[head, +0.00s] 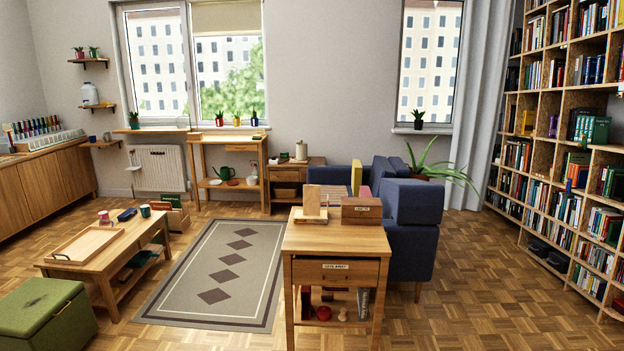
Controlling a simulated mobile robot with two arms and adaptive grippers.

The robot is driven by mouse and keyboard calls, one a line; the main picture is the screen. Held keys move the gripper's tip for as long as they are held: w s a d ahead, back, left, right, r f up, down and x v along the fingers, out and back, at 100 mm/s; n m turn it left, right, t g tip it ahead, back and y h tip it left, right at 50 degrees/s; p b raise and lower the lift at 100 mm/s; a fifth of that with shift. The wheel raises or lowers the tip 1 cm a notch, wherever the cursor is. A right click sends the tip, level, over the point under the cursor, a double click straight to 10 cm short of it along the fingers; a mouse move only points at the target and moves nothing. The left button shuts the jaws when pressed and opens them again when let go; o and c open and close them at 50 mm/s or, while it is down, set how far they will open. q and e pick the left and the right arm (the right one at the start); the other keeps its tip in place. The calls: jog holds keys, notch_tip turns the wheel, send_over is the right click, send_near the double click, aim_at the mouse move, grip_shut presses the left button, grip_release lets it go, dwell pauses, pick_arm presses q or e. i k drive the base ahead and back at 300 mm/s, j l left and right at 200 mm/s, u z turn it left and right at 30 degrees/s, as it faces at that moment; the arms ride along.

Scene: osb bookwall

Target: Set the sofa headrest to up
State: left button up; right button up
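The dark blue sofa (408,250) stands right of the room's middle, seen from its side and partly hidden behind a small wooden side table. A thick blue padded block, which looks like a headrest (416,201), sits at the top of its near right end. A second padded part (391,167) shows at the far end of the back. I cannot tell for sure which position the headrest is in. Neither of my grippers is in view.
The wooden side table (335,240) with a drawer stands close in front of the sofa. A coffee table (92,270) and green ottoman (42,312) are at left. The rug (225,270) and the floor by the bookshelf (480,270) are clear.

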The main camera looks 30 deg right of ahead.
aim_at(400, 168)
jog(key=i+l+z, duration=0.1)
jog(key=l+z, duration=0.25)
jog(key=i+l+z, duration=0.3)
jog(key=l, duration=0.15)
jog(key=i+l+z, duration=0.1)
jog(key=l+z, duration=0.25)
jog(key=i+l+z, duration=0.85)
jog(key=i+z, duration=0.2)
jog(key=i, duration=0.15)
jog(key=i+z, duration=0.35)
jog(key=i+l+u, duration=0.2)
jog(key=i+u, duration=0.2)
jog(key=i, duration=0.35)
jog(key=i+l+u, duration=0.45)
jog(key=i, duration=0.25)
jog(key=i+l+u, duration=0.4)
jog(key=i+l, duration=0.2)
jog(key=i+l+u, duration=0.4)
jog(key=i+l, duration=0.15)
jog(key=l, duration=0.25)
jog(key=u, duration=0.7)
jog(key=i+l+u, duration=0.2)
jog(key=l, duration=0.15)
jog(key=i+l+u, duration=0.25)
jog(key=l+u, duration=0.2)
jog(key=l, duration=0.3)
jog(key=i+l+u, duration=0.2)
jog(key=l, duration=0.25)
jog(key=l+u, duration=0.2)
jog(key=l, duration=0.2)
